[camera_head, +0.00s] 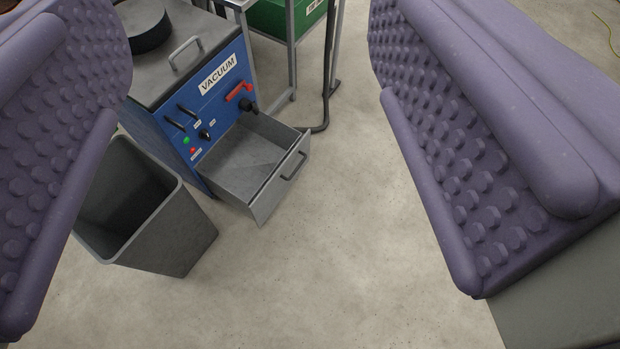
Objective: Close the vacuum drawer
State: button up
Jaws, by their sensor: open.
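The vacuum machine (185,110) is a blue and grey box at the upper left with a white "VACUUM" label on its front. Its grey drawer (242,171) is pulled out toward the lower right and looks empty in the part that shows. A dark handle (293,165) sits on the drawer's front. My gripper (275,205) is open, with two studded purple fingers wide apart at the left and right of the picture. The drawer shows between them, and neither finger appears to touch it. The left finger hides part of the machine's left side.
A grey open bin (180,235) stands on the floor left of the drawer, partly behind the left finger. A metal stand holding a green box (285,17) is behind the machine, with a dark hose (329,80) beside it. The concrete floor right of and before the drawer is clear.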

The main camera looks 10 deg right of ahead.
aim_at(253, 164)
jog(key=i+z, duration=0.1)
jog(key=i, duration=0.75)
